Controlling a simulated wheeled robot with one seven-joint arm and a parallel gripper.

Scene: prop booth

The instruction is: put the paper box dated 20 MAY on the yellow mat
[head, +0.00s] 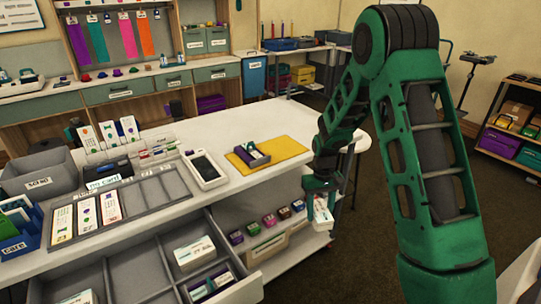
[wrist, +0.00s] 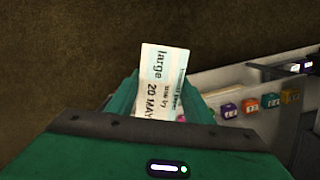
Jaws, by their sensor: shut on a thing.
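My gripper (head: 321,188) is shut on a white and pale blue paper box (head: 322,213), out past the right end of the white counter and below its top. In the wrist view the paper box (wrist: 162,82) sticks out from between the green fingers of my gripper (wrist: 160,100). Its printing reads "large" and "20 MAY". The yellow mat (head: 288,147) lies flat on the counter, to the left of my gripper and higher.
Small coloured boxes (head: 268,220) stand on a shelf below the counter top, near my gripper. An open drawer (head: 145,265) with compartments is at the front. The mat's right part is bare.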

